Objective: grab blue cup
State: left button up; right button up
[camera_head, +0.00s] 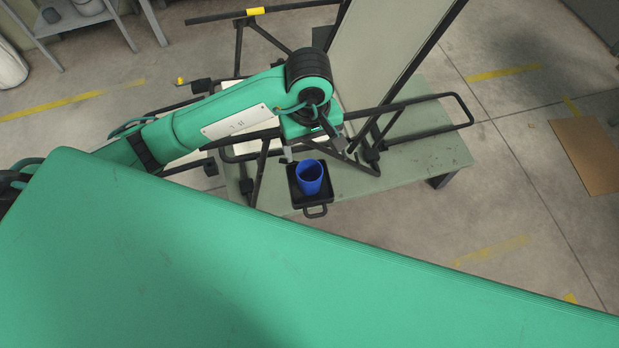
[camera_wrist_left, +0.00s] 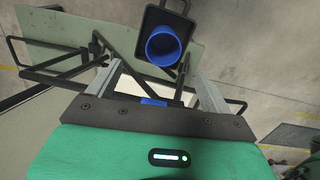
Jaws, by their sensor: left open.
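The blue cup (camera_head: 309,180) stands upright in a small black tray (camera_head: 297,197) on the green-grey table. It also shows in the left wrist view (camera_wrist_left: 163,48), with its open mouth towards the camera. My left gripper (camera_head: 312,145) is just behind the cup in the head view. In the left wrist view its two grey fingers (camera_wrist_left: 157,72) are spread wide with nothing between them, and the cup lies beyond the fingertips. The fingers do not appear to touch the cup. My right gripper is not in view.
A black-framed folding lounger (camera_head: 440,98) stands on the table (camera_head: 420,157), its tubes close around my left gripper. Bare floor (camera_head: 500,170) lies right of the table. A brown board (camera_head: 588,155) lies on the floor.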

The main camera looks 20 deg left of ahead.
pick_arm(q)
jog(key=p, duration=0.1)
send_near(309, 175)
jog(key=shift+s+d+r, duration=0.15)
jog(key=shift+s+d, duration=0.15)
jog(key=shift+s, duration=0.25)
jog(key=shift+s+d+r, duration=0.1)
jog(key=shift+s+d, duration=0.2)
jog(key=shift+s, duration=0.2)
jog(key=shift+f+p, duration=0.35)
jog(key=shift+f, duration=0.05)
jog(key=f, duration=0.2)
jog(key=f+p, duration=0.1)
jog(key=shift+s+f, duration=0.2)
jog(key=shift+f, duration=0.55)
jog(key=shift+c, duration=0.4)
jog(key=c, duration=0.9)
